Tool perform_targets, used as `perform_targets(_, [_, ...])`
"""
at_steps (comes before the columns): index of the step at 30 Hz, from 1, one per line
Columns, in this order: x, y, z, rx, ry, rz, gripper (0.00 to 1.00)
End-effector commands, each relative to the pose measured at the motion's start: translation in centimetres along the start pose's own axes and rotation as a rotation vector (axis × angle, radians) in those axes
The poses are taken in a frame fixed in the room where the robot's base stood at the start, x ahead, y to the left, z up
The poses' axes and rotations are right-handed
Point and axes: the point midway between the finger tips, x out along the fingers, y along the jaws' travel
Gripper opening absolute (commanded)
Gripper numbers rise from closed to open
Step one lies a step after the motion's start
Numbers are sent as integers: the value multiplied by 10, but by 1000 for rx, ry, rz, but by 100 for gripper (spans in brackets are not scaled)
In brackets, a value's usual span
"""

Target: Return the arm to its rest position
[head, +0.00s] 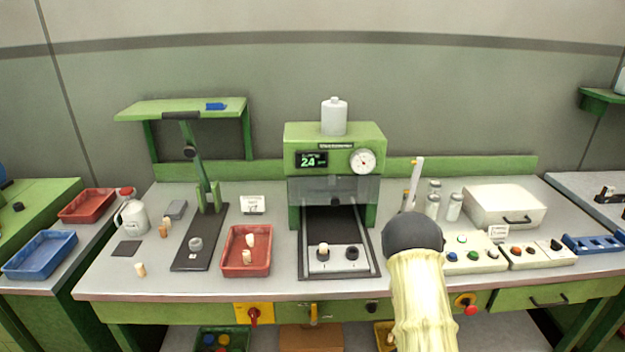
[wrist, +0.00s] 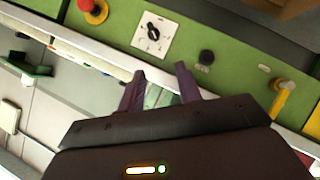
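My arm (head: 420,300) rises from the bottom of the head view, right of centre, with a dark rounded joint in front of the bench. My gripper is hidden in that view. In the wrist view my gripper (wrist: 163,85) has its two dark fingers apart, with no object visible between them. They appear against the bench's green front panel and pale edge. A cork stopper (head: 323,250) stands in the left spot of the fixture at the green press (head: 334,135). Two corks (head: 250,240) are in the red tray (head: 231,272) to its left.
Loose corks (head: 140,269) lie on the bench's left side. Glass jars (head: 454,207), a white case (head: 505,207) and button boxes (head: 475,257) stand right of my arm. The wrist view shows a black knob (wrist: 152,33) and a yellow handle (wrist: 284,98) on the front panel.

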Motion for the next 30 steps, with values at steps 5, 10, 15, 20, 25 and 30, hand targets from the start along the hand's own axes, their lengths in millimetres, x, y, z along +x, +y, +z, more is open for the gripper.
perform_targets(5, [-12,6,-32,121,-95,-88,35])
perform_targets(10, [-32,8,-56,217,-195,-178,35])
perform_targets(15, [-61,10,-80,293,-297,-266,35])
perform_targets(20, [-97,13,-100,347,-397,-341,35])
perform_targets(25, [-142,18,-118,383,-508,-411,35])
perform_targets(30, [-194,27,-131,401,-626,-463,35])
